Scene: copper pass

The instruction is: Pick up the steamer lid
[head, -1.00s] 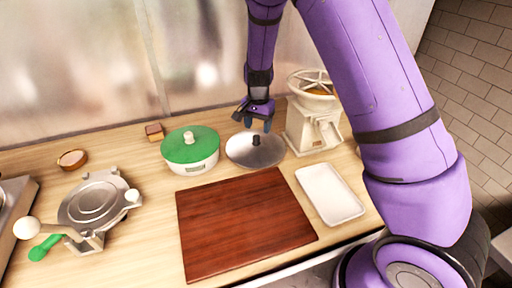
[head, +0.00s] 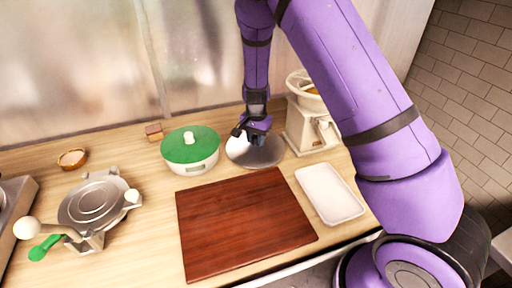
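The steamer lid (head: 262,156) is a round grey metal disc lying on the wooden counter, between the green-topped pot and the cream grinder. My gripper (head: 252,138) is pointed down over the lid and covers its dark centre knob. The fingers appear to be at knob height. The knob is hidden behind the gripper, so I cannot tell whether the fingers are around it, touching it or still apart.
A white pot with a green lid (head: 190,147) stands close on the left. The cream grinder (head: 309,115) stands close on the right. A dark red cutting board (head: 243,222) and a white tray (head: 329,194) lie in front. A metal press (head: 97,203) is at far left.

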